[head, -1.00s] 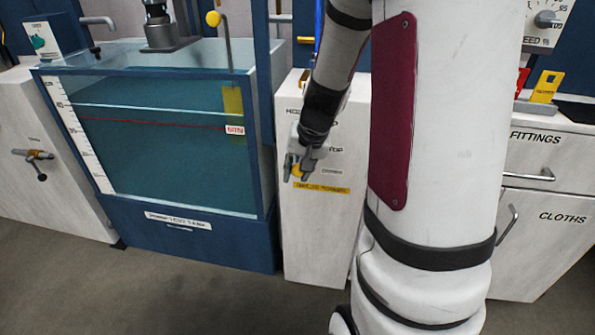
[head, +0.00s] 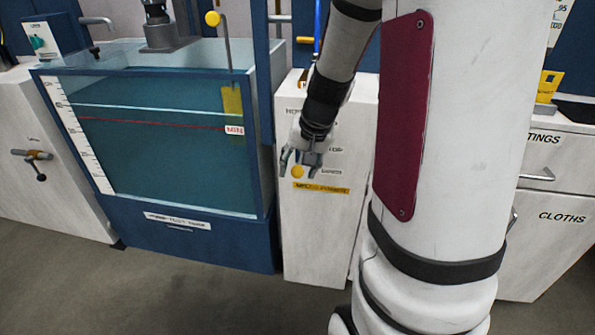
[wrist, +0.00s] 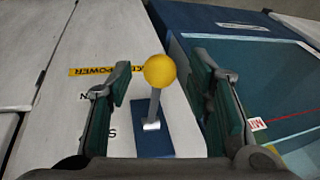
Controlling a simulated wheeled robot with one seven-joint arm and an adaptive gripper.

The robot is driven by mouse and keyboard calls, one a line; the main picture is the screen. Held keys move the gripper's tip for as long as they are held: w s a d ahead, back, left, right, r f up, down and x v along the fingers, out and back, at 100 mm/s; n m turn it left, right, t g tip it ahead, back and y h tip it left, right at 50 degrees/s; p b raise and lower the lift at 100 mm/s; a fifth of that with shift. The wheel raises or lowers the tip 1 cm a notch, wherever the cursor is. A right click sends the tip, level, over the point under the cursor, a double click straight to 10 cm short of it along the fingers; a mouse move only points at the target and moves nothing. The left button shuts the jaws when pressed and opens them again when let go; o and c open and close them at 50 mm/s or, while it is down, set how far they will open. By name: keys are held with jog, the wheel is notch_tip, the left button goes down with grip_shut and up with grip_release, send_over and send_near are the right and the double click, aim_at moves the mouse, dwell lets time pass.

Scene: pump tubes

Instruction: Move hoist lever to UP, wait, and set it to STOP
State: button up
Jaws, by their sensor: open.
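The hoist lever has a yellow ball knob (head: 295,172) on the front of the white cabinet (head: 310,235). In the wrist view the knob (wrist: 160,71) tops a grey stem rising from a blue plate (wrist: 152,140). The knob leans towards the yellow label, about level with the DOWN marking (head: 331,171). The STOP marking (head: 334,149) is partly hidden, and the upper label is mostly covered. My gripper (head: 300,160) is open at the lever. In the wrist view its fingers stand on either side of the knob with gaps; contact is not visible.
A yellow label strip (head: 321,188) lies below the lever. Drawers (head: 545,211) are on the right, and bare floor lies in front.

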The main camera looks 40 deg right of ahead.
jog(key=v, duration=1)
jog(key=shift+a, duration=0.1)
jog(key=s+a+r+n+g+y, duration=0.1)
jog(key=s+a+n, duration=0.1)
jog(key=s+a, duration=0.4)
jog(key=s+a+r+n+g, duration=0.1)
jog(key=s+a+r+n, duration=0.15)
jog(key=a, duration=0.65)
jog(key=s+a+f+n+g, duration=0.1)
jog(key=s+a+n, duration=0.15)
jog(key=s, duration=0.55)
jog(key=s+a+f+n+g, duration=0.1)
jog(key=s+a+n, duration=0.15)
jog(key=s, duration=0.45)
notch_tip(320, 180, up, 32)
jog(key=t+p, duration=0.4)
jog(key=p, duration=2.6)
jog(key=shift+d+h, duration=0.2)
jog(key=shift+h, duration=0.2)
jog(key=shift+r, duration=0.1)
